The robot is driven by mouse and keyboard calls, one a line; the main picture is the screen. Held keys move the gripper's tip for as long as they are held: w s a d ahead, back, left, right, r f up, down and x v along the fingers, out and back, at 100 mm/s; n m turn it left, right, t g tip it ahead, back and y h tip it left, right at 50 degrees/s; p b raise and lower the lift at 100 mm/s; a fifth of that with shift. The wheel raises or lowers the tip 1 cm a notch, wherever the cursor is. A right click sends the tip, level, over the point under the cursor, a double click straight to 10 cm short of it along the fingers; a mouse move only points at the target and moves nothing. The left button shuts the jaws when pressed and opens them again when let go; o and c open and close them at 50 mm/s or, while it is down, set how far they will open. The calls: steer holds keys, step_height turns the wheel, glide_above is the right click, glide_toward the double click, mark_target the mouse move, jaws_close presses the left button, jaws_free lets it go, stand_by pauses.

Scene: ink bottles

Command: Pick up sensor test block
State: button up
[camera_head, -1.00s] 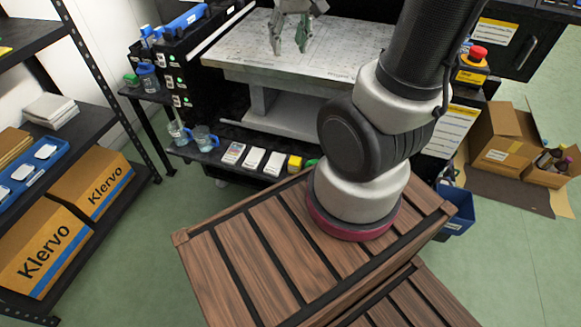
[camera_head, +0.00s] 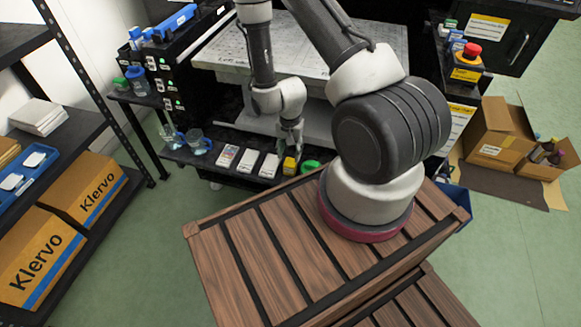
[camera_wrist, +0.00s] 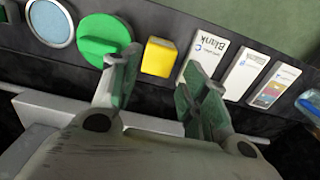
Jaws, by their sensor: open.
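A small yellow block (camera_head: 290,165), the likely sensor test block, sits on the black shelf ledge in front of the pale bench. In the wrist view the yellow block (camera_wrist: 159,57) lies just beyond and between my green-padded fingertips. My gripper (camera_head: 291,141) hangs close above and behind the block in the head view. In the wrist view my gripper (camera_wrist: 163,88) is open and empty, one finger on each side of the block's line. I cannot tell whether the fingers touch anything.
A green round lid (camera_wrist: 103,38) sits close to one side of the block. A white card marked "Blank" (camera_wrist: 204,58) stands close on the other side, with more cards (camera_head: 249,161) past it. The bench top (camera_head: 305,50) lies above the ledge.

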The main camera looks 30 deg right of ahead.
mark_target(290, 162)
step_height(290, 162, down, 7)
steer(key=shift+d+r, duration=0.1)
steer(key=c, duration=0.7)
